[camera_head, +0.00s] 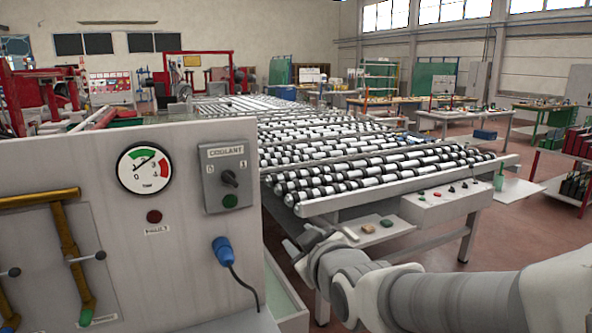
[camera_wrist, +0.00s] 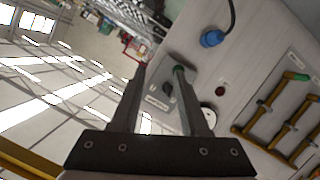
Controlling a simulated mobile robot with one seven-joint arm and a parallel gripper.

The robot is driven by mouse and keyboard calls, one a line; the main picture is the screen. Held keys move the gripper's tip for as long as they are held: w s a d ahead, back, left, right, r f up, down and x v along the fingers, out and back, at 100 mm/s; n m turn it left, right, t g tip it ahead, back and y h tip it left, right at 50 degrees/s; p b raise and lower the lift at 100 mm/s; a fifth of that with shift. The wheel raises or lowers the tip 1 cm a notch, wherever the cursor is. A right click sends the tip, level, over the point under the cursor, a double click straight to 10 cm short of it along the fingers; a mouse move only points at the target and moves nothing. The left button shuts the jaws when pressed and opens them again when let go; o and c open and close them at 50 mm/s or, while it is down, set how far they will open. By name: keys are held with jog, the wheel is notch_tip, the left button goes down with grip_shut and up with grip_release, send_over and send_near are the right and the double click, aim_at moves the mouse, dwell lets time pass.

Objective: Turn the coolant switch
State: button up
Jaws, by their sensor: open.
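The coolant switch (camera_head: 229,178) is a dark rotary knob on a grey box (camera_head: 213,192) labelled COOLANT, with 0 and 1 marks. The knob looks slanted, pointing to the upper left. A green round part (camera_head: 230,201) sits below it. In the wrist view, the switch (camera_wrist: 168,89) appears between the two fingers, turned over and partly hidden by the right finger. My gripper (camera_wrist: 160,69) is open and empty, and the fingers point toward the panel side. Contact with the knob cannot be told. In the head view my arm reaches in from the lower right, clear of the switch.
The panel (camera_head: 120,220) also carries a gauge (camera_head: 144,169), a red lamp (camera_head: 154,217), a blue plug (camera_head: 222,250) with a hanging cable, and yellow pipes with valve handles (camera_head: 70,240). A roller conveyor (camera_head: 370,165) stands behind, with a small control box (camera_head: 440,202) at its front.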

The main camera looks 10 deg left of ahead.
jog(key=w+a+r+n+t+y+p, duration=0.15)
jog(key=a+r+n+y, duration=0.25)
jog(key=a, duration=0.4)
jog(key=p, duration=0.4)
send_near(231, 181)
jog(key=x, duration=0.9)
jog(key=shift+w+a, duration=0.2)
jog(key=shift+w, duration=0.1)
grip_shut()
